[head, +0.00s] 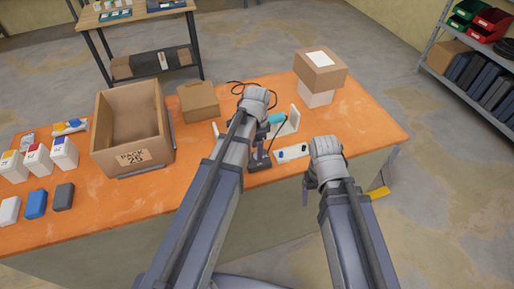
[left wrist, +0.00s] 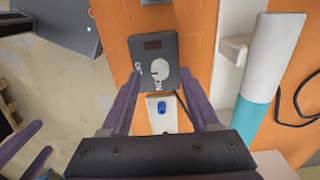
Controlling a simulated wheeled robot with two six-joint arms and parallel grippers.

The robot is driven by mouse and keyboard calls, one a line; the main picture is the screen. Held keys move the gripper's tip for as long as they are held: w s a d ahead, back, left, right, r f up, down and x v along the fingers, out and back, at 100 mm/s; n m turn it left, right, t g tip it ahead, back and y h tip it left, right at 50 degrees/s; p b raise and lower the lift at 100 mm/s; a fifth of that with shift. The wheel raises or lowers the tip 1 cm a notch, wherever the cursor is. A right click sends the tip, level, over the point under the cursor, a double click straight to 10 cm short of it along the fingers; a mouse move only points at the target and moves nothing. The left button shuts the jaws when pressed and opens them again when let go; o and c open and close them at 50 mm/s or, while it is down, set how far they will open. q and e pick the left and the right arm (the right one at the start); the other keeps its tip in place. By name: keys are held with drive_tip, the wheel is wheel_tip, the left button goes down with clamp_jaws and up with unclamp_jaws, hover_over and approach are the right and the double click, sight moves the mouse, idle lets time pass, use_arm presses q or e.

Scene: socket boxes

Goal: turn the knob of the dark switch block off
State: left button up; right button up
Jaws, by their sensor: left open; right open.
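The dark switch block (left wrist: 139,47) lies on the orange table in the left wrist view, with a round white knob (left wrist: 159,69) and small white markings beside it. Which way the knob is set I cannot tell for sure. My left gripper (left wrist: 160,80) is open, its two purple fingers on either side of the knob's end of the block; contact is not clear. In the head view my left gripper (head: 261,150) points down over the block, which is mostly hidden there. My right gripper (head: 309,183) is open and empty, near the table's front edge.
A white block with a blue button (head: 292,152) lies right of the dark block. Behind are a white holder with a teal-and-white cylinder (head: 276,118) and a black cable (head: 238,87). Cardboard boxes (head: 320,66) and an open carton (head: 163,125) stand on the table.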

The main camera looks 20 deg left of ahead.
use_arm(q)
wheel_tip(320, 180, up, 6)
drive_tip(key=p, duration=0.5)
drive_tip(key=shift+s+d, duration=0.15)
drive_tip(key=s+d+n+y, duration=0.1)
drive_tip(key=s+d+n, duration=0.6)
drive_tip(key=s+d, duration=0.3)
drive_tip(key=s, duration=0.4)
drive_tip(key=shift+f+n, duration=0.2)
drive_tip(key=shift+n, duration=0.1)
